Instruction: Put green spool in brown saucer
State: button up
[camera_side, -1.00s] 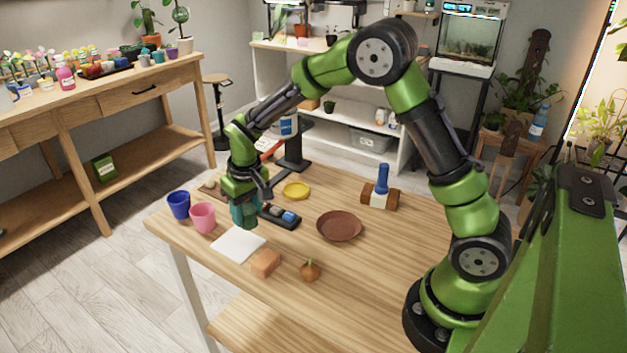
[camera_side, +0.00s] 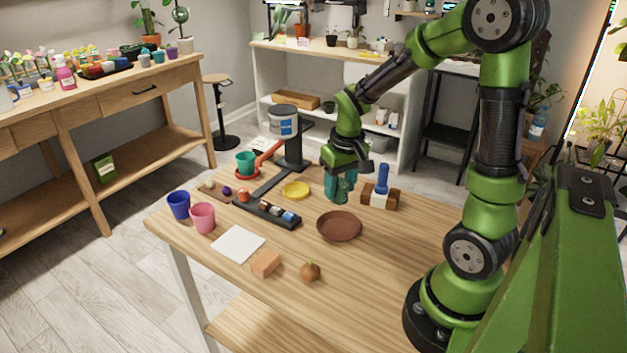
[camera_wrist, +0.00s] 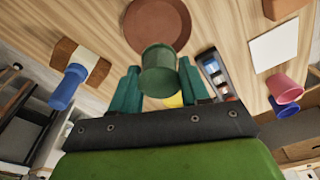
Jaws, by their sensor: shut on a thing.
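The green spool (camera_wrist: 158,72) is between the two teal fingers of my gripper (camera_wrist: 158,84), which is shut on it. In the side view my gripper (camera_side: 341,186) hangs just behind the brown saucer (camera_side: 339,238), above the table, and the spool is hard to tell from the fingers. The brown saucer looks empty. In the wrist view the saucer (camera_wrist: 157,12) lies beyond the spool, which overlaps its near edge.
A black tray (camera_side: 262,211) with several small items lies left of the saucer. A yellow dish (camera_side: 296,190) is behind it. A blue-handled stamp (camera_side: 382,180) on a brown block stands close right of my gripper. An orange block (camera_side: 265,263) and an onion (camera_side: 310,271) lie in front.

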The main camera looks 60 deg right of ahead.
aim_at(344, 186)
jog(key=f, duration=0.4)
jog(key=shift+s+a+f, duration=0.1)
jog(key=shift+s+f, duration=0.05)
jog(key=shift+s, duration=0.1)
jog(key=shift+f, duration=2.15)
jog(key=shift+f, duration=0.15)
jog(key=o, duration=1)
jog(key=shift+o, duration=0.2)
jog(key=r, duration=0.8)
jog(key=s+r, duration=0.1)
jog(key=r, duration=0.3)
jog(key=shift+a, duration=0.3)
jog(key=s+a+r+t+y, duration=0.1)
jog(key=s+a+r+t, duration=0.1)
jog(key=a+r, duration=0.3)
jog(key=s+a+r+n+t+y, duration=0.1)
jog(key=s+a+r+t, duration=0.2)
jog(key=a, duration=0.6)
notch_tip(344, 186, up, 3)
jog(key=shift+s+a+f+t+y, duration=0.2)
jog(key=shift+a+t+y, duration=0.15)
jog(key=shift+t, duration=0.15)
